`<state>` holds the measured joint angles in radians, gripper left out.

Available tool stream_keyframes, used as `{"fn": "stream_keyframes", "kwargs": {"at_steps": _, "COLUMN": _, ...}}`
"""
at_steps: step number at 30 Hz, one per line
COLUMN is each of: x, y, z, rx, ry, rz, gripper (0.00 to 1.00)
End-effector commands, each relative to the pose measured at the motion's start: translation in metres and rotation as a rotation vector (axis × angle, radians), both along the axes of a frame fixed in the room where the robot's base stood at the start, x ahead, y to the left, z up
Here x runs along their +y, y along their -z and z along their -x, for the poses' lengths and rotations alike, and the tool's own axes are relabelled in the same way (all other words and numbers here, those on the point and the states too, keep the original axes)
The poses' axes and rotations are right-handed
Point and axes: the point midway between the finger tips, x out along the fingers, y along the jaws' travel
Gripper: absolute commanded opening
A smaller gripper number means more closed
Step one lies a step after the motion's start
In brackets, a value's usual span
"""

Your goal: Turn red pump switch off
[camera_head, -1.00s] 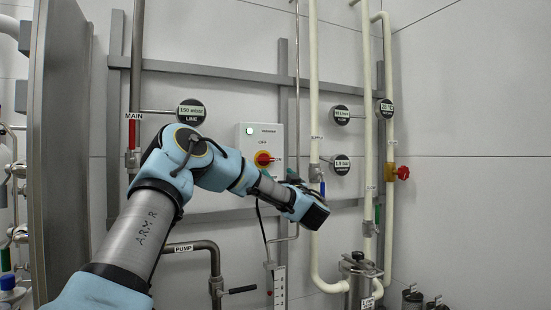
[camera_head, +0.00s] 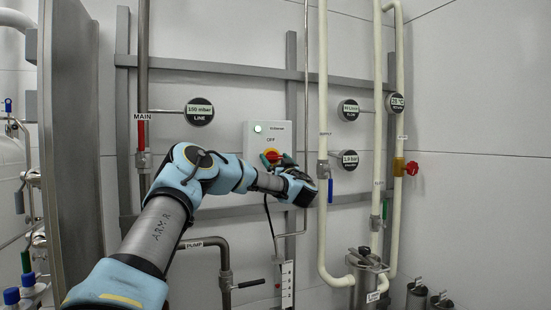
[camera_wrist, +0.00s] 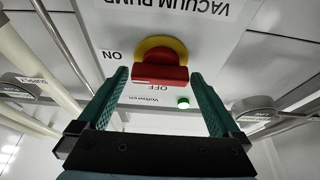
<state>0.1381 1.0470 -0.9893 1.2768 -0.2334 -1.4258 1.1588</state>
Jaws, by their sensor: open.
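The red pump switch (camera_wrist: 160,73) is a red handle on a yellow round base, on a light control box (camera_head: 284,136). It also shows in the head view (camera_head: 270,156), partly covered by my gripper. In the upside-down wrist view its handle lies crosswise, with the ON label (camera_wrist: 111,55) to the left and the OFF label (camera_wrist: 158,88) below. A small lamp (camera_wrist: 183,103) on the box glows green. My gripper (camera_wrist: 158,73) is open, its green fingers on either side of the handle, with a gap visible on both sides. How far the tips are from the panel is unclear.
White vertical pipes (camera_head: 323,80) with a blue-handled valve (camera_head: 330,190) stand just right of my gripper. Round gauges (camera_head: 199,111) flank the box. A grey metal rail (camera_head: 220,70) crosses the wall behind. A dark-handled pump valve (camera_head: 248,284) is below.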

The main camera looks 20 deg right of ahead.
Motion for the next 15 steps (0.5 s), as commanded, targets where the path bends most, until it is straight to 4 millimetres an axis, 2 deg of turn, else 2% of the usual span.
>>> {"fn": "stream_keyframes", "kwargs": {"at_steps": 4, "x": 0.0000, "y": 0.0004, "z": 0.0002, "rx": 0.000, "ry": 0.000, "rz": 0.000, "gripper": 0.98}}
{"fn": "stream_keyframes", "kwargs": {"at_steps": 15, "x": 0.0001, "y": 0.0004, "z": 0.0003, "rx": 0.000, "ry": 0.000, "rz": 0.000, "gripper": 0.56}}
